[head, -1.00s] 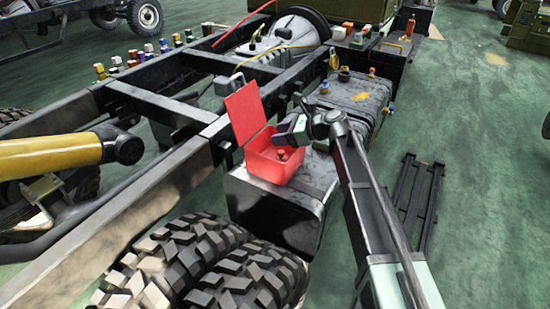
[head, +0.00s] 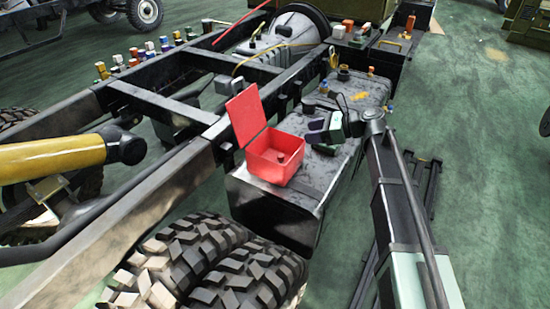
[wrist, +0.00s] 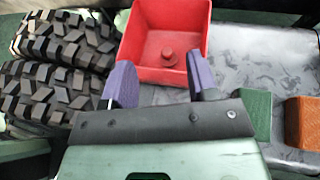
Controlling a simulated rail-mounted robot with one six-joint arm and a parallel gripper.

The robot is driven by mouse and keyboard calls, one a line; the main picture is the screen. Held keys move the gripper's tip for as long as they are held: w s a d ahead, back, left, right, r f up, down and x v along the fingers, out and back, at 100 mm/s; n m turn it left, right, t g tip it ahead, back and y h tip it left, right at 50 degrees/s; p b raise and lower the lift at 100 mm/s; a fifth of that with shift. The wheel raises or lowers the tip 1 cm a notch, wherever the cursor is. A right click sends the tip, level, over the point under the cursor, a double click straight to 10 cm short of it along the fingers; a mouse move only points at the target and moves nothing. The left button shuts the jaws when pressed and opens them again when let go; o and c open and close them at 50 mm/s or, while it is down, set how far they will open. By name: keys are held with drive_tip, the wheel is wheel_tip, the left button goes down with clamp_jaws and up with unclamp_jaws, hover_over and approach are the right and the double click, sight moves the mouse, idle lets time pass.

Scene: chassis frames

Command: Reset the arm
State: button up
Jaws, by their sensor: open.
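My gripper (head: 320,130) hangs over the dark tank top, just right of the open red box (head: 262,166). In the wrist view its two purple fingers (wrist: 158,62) are spread apart with nothing between them. The red box also shows there, beyond the fingertips (wrist: 130,45).
The dark tank (head: 352,108) carries coloured caps. Black chassis rails (head: 165,185) run on the left. Big knobby tyres (head: 215,262) lie in front. A green block (wrist: 249,114) and an orange block (wrist: 303,121) show at the wrist view's right. Green floor (head: 490,190) is open at right.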

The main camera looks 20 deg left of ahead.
drive_tip(key=s+d+f+n+h, duration=0.4)
drive_tip(key=s+d+n, duration=0.25)
drive_tip(key=d, duration=0.35)
drive_tip(key=s+d+f+n+t+h, duration=0.1)
drive_tip(key=s+d+f+n+h, duration=0.3)
drive_tip(key=s+d, duration=0.5)
drive_tip(key=s+d+f+n+h, duration=0.3)
drive_tip(key=s+d+n+h, duration=0.3)
drive_tip(key=d, duration=0.5)
wheel_tip(320, 180, up, 23)
drive_tip(key=d+p, duration=0.1)
drive_tip(key=p, duration=2.1)
drive_tip(key=shift+s+f+n+y, duration=0.15)
drive_tip(key=shift+f+n+y, duration=0.05)
drive_tip(key=shift+n+y, duration=0.15)
